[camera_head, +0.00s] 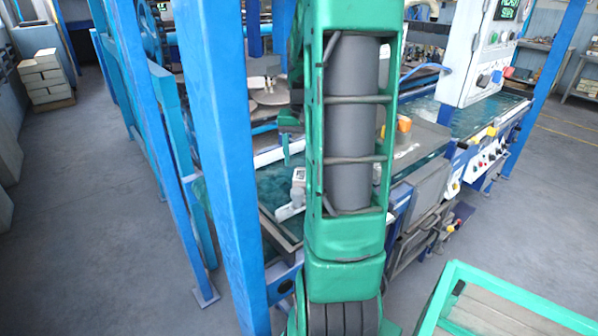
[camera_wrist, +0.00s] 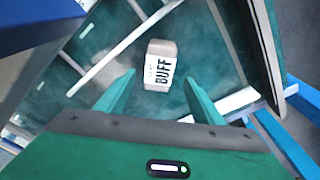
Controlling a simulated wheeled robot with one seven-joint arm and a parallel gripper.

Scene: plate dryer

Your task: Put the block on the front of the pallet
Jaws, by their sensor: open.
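The block (camera_wrist: 161,66) is pale, with "BUFF" printed on its white face, and lies on a teal surface in the wrist view. A small pale object that looks like it shows just left of my arm in the head view (camera_head: 298,178). My gripper (camera_wrist: 160,84) is open and empty. Its two teal fingers point toward the block, with the fingertips near its lower left and right sides; I cannot tell their height above it. In the head view my arm hides most of the gripper. A green-framed piece with wooden slats (camera_head: 482,306), possibly the pallet, stands at the lower right.
Blue posts (camera_head: 222,150) stand close on the left of my arm. White bars (camera_wrist: 118,48) cross the teal surface beside the block. A control box (camera_head: 478,55) and a panel with buttons (camera_head: 490,140) are on the right. Stacked boxes (camera_head: 43,75) stand far left. Grey floor is open at left.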

